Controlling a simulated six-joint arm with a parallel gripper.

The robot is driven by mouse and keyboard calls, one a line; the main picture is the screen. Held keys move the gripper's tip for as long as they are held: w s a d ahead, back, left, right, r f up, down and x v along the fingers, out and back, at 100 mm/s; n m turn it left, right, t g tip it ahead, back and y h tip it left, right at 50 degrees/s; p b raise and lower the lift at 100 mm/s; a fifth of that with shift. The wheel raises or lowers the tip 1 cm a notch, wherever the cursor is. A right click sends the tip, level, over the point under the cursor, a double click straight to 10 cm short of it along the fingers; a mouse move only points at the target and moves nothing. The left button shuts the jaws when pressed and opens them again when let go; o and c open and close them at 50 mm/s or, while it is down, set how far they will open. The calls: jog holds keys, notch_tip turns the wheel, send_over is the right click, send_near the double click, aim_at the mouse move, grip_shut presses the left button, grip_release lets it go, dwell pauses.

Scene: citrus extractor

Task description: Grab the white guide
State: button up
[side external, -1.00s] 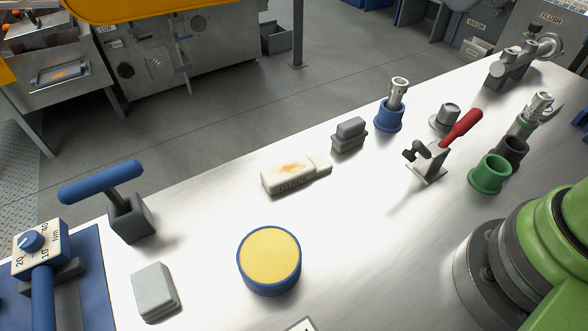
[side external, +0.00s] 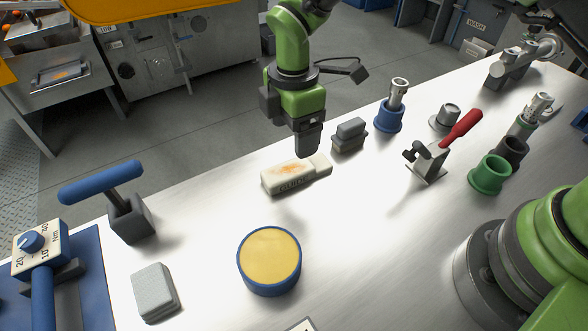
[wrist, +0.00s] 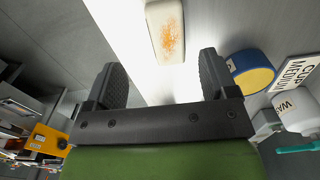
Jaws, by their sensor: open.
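The white guide (side external: 287,175) is a cream-white block with an orange-brown stain on top and lettering on its side. It lies on the steel bench near the back edge, with a narrower step at its right end. My gripper (side external: 308,153) is above its right part in the side view, apart from it. In the wrist view, the guide (wrist: 165,30) shows beyond the fingertips, roughly between them. My gripper (wrist: 160,75) is open and empty there. In the side view the fingers overlap, and the gap between them is hidden.
A grey block (side external: 349,134) stands close to the right of the guide. A blue-rimmed yellow round pad (side external: 270,256) sits in front. A blue T-handle tool (side external: 127,205) stands at left, and a red-handled clamp (side external: 432,157) at right. Bare bench lies between the guide and the pad.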

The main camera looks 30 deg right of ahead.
aim_at(294, 166)
notch_tip(294, 166, down, 3)
jog(key=shift+s+f, duration=0.1)
jog(key=shift+f, duration=0.05)
jog(key=f, duration=0.5)
jog(key=shift+s+a+f, duration=0.1)
jog(key=shift+s+a, duration=0.1)
jog(key=shift+s, duration=0.15)
jog(key=c, duration=1.1)
